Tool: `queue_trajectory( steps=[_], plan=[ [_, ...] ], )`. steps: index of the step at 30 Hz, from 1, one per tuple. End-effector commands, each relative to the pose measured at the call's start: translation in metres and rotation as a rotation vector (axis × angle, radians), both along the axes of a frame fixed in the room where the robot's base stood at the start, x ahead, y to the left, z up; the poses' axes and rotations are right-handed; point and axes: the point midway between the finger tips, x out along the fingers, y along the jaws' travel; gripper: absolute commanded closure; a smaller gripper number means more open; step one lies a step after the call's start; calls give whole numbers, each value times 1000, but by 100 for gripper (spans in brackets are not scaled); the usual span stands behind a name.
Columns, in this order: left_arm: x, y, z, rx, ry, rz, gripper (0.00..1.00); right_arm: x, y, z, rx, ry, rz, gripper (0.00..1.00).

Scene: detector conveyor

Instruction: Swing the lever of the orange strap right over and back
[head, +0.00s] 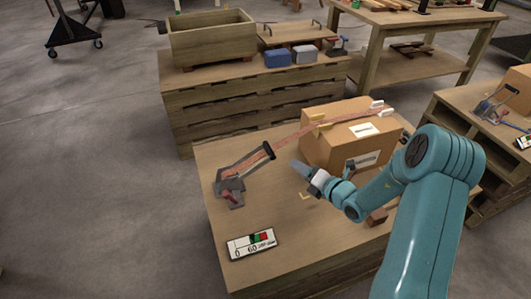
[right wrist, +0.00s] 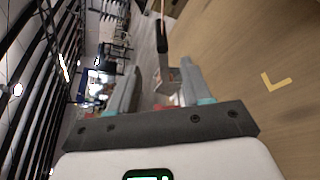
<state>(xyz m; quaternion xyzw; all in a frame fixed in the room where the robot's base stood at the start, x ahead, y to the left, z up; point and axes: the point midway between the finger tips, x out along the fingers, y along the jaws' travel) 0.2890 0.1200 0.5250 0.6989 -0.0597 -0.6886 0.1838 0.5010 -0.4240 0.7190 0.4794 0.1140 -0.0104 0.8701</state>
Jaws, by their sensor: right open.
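The orange strap (head: 315,126) runs over a cardboard box (head: 338,152) and down to a grey metal ratchet (head: 230,190) on the wooden table. The ratchet's lever (head: 254,160) slants up to the right, with a dark handle at its upper end. In the right wrist view, the dark lever (right wrist: 161,38) appears beyond and between the fingers. My right gripper (head: 299,170) is to the right of the lever, in front of the box, apart from both. It is open and empty; its two fingers show in the right wrist view (right wrist: 158,70). My left gripper is not in view.
A display panel (head: 252,244) with green and red blocks lies at the table's front left. A pallet stack (head: 245,100) behind carries a wooden planter (head: 212,38) and blue and grey boxes. Another strapped box (head: 517,92) stands at the right. Table surface between ratchet and panel is clear.

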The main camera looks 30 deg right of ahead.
Motion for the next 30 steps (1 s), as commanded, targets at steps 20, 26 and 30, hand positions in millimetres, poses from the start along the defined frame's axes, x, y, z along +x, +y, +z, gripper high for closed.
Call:
queue_trajectory(
  steps=[20, 26, 30],
  plan=[
    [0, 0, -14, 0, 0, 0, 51, 135, 16, -30, 1, 0, 4, 52],
    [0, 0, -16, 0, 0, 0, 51, 157, 18, -34, 2, 1, 3, 52],
    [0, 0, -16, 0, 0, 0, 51, 161, 19, -34, 3, 1, 3, 52]
  ],
)
